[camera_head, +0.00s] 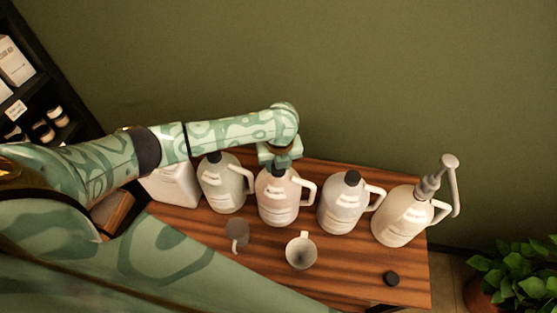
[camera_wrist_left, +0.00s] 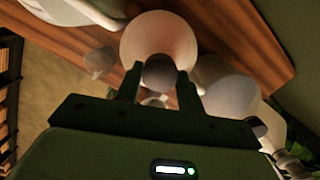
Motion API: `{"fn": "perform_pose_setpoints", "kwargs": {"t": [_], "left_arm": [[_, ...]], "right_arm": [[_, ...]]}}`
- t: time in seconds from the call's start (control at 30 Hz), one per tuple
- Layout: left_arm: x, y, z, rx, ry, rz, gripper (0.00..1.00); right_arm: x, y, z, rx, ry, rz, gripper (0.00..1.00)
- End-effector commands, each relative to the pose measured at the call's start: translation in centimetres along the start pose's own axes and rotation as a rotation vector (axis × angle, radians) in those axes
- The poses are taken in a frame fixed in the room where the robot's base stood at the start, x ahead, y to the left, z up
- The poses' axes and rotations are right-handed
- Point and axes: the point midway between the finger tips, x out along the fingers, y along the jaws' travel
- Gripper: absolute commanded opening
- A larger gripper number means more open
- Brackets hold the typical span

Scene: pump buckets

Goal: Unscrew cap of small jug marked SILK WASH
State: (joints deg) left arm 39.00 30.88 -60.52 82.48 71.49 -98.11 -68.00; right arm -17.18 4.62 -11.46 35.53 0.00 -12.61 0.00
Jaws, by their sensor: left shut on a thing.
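A small pinkish jug (camera_head: 278,205) with a white handle stands in the row on the wooden table. Its label is too small to read, so I cannot tell whether it says SILK WASH. My left gripper (camera_head: 280,166) comes down from above onto the top of this jug. In the left wrist view, the left gripper (camera_wrist_left: 158,88) has one finger on each side of the dark cap (camera_wrist_left: 158,72) and is shut on it. The jug's pinkish body (camera_wrist_left: 158,32) shows behind the cap. The jug stands upright. My right gripper is not in view.
Close on either side stand a greenish jug (camera_head: 222,190) and a pale jug (camera_head: 342,208). A jug with a pump (camera_head: 400,220) stands farther right, a white container (camera_head: 174,185) far left. A grey cup (camera_head: 237,232), a white cup (camera_head: 300,254) and a loose dark cap (camera_head: 391,279) lie in front.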

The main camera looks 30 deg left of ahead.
Motion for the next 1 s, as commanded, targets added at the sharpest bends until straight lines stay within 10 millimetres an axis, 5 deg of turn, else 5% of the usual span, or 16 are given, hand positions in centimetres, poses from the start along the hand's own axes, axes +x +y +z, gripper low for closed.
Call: {"fn": "perform_pose_setpoints", "kwargs": {"t": [1.0], "left_arm": [[0.1,0.2,0.1,-0.295,-0.003,0.041,0.17]], "right_arm": [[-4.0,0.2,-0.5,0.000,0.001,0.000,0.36]]}}
